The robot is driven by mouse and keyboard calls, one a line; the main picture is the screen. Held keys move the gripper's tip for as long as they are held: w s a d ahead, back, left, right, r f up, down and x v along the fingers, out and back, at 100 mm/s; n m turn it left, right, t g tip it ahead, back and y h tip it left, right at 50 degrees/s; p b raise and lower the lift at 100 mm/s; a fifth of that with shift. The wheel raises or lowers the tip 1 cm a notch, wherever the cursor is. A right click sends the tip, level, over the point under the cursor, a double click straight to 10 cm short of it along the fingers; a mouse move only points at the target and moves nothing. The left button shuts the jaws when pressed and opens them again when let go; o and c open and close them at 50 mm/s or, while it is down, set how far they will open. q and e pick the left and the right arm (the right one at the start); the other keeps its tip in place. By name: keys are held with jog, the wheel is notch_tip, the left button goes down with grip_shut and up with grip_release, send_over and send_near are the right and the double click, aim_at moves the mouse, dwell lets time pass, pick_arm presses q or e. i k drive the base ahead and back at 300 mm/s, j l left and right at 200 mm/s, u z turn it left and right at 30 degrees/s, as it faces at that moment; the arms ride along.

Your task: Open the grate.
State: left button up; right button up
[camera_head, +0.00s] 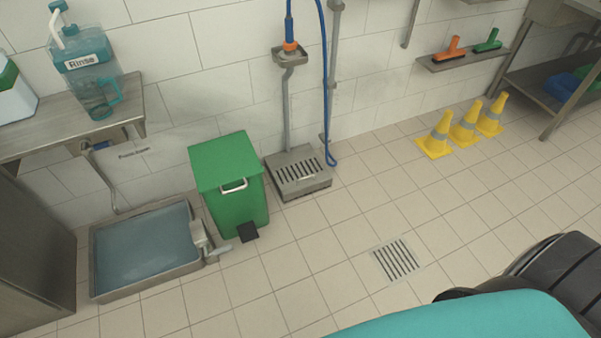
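Two grated things show. A metal box with a slotted grate (298,170) on top stands on the floor against the wall, right of the green bin; its grate lies flat and looks closed, with a small handle-like bar at its front. A flat slotted floor drain grate (396,260) lies level with the tiles at the centre right and looks closed. The frame does not tell which one the task means. Neither of my grippers is in view, so nothing of mine is seen touching either grate.
A green pedal bin (230,185) stands left of the box. A shallow basin of bluish liquid (147,250) is at the lower left. A blue hose (325,90) hangs above the box. Several yellow cones (464,126) stand along the wall. The tiled floor between is clear.

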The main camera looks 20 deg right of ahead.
aim_at(293, 177)
jog(key=i+l, duration=0.25)
jog(key=l, duration=0.15)
jog(key=i+l, duration=0.2)
jog(key=l, duration=0.15)
jog(key=i+l, duration=0.25)
jog(key=l, duration=0.15)
